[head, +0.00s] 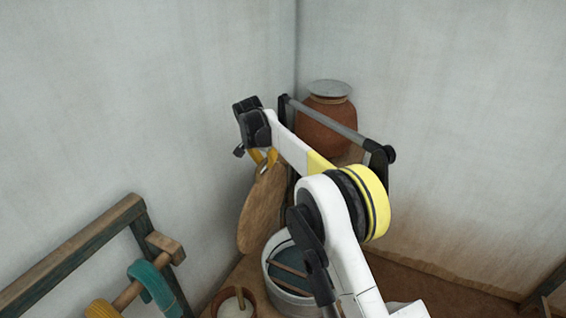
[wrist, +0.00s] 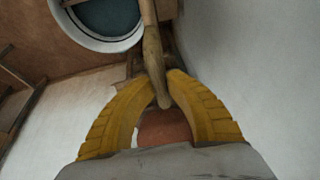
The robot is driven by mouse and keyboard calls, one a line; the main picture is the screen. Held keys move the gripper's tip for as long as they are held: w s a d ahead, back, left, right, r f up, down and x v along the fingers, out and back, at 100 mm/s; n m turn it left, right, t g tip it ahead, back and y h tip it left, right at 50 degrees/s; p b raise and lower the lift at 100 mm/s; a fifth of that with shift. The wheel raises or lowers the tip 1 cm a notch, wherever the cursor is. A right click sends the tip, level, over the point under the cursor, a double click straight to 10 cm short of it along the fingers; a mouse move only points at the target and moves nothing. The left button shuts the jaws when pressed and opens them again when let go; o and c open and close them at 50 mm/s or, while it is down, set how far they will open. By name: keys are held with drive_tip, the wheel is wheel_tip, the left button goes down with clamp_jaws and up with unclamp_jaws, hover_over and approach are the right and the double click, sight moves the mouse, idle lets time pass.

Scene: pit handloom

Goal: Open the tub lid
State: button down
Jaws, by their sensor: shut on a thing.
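The tub lid (head: 261,212) is a round wooden disc. It is tipped up nearly upright beside the tub's left rear rim in the head view. The tub (head: 273,284) is white, with its mouth uncovered and dark teal contents showing. My gripper (head: 264,158) is at the lid's upper edge. In the wrist view my yellow gripper fingers (wrist: 164,88) close from both sides on a wooden part of the lid. The lid (wrist: 150,35) shows there edge-on, with the tub (wrist: 69,30) at upper left. Whether the lid touches the tub is hidden.
A clay jar (head: 327,128) with a grey cover stands in the corner behind my arm. A small pot (head: 236,306) with a stick is left of the tub. A wooden frame with a teal roll (head: 154,285) is at lower left. Walls are close behind.

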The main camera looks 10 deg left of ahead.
drive_tip(key=shift+w+a, duration=0.3)
drive_tip(key=shift+a, duration=0.65)
drive_tip(key=c, duration=1.4)
unclamp_jaws()
drive_tip(key=v, duration=1.2)
